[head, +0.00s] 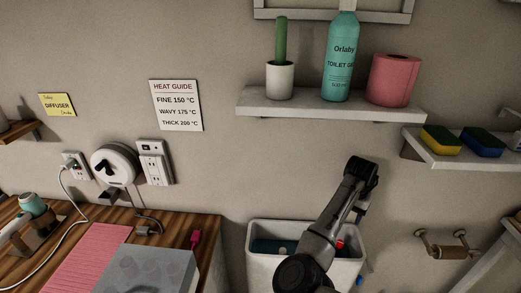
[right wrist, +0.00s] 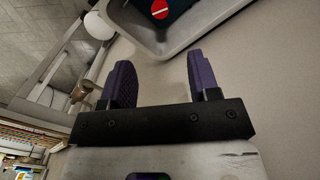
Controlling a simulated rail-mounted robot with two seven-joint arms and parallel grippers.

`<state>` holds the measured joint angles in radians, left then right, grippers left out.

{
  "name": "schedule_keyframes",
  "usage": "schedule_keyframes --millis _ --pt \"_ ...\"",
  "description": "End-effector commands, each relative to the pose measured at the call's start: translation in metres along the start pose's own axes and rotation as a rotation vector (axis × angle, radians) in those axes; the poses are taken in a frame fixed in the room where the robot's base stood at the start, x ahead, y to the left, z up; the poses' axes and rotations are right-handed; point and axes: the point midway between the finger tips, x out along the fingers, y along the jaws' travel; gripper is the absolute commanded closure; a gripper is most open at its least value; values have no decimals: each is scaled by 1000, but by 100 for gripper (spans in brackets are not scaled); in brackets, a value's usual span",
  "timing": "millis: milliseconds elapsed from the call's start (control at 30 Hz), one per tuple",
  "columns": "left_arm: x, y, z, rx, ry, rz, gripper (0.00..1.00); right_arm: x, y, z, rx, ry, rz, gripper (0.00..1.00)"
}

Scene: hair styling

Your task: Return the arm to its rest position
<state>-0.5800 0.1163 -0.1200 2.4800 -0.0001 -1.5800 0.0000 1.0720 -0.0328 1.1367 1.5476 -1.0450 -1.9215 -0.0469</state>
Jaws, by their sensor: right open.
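My right arm reaches up from the bottom of the head view, and my right gripper (head: 363,172) is at its upper end, in front of the wall and above a white bin. In the right wrist view my right gripper (right wrist: 160,80) has two purple fingers set wide apart, with nothing between them. The gripper is open and empty. Beyond the fingertips in that view is the light rim of a bin (right wrist: 185,45) with a dark inside and a red round sign. My left gripper is not in view.
The white bin (head: 258,270) stands below my arm. A shelf (head: 330,107) with a bottle, a pink roll and a cactus pot is above. A wooden counter (head: 60,235) with a pink mat (head: 90,258) and a grey box (head: 150,272) is at the left. A side shelf (head: 465,158) holds sponges.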

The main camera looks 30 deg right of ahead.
Motion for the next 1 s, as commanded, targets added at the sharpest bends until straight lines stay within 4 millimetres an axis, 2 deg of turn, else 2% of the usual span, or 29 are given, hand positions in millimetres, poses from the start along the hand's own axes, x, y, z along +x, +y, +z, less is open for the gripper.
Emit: schedule_keyframes --millis 267,467,633,767,867,1000 --pt "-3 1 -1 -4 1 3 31 2 6 -1 1 23 15 44" --pt "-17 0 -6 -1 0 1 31 5 35 -6 -35 190 92 44" --pt "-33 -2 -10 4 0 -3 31 5 54 3 -163 390 164 44" --pt "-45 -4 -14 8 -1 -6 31 8 57 24 -315 512 193 44" --pt "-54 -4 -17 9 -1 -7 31 14 56 50 -458 580 198 44" --pt "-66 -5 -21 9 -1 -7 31 30 55 101 -683 628 176 44"
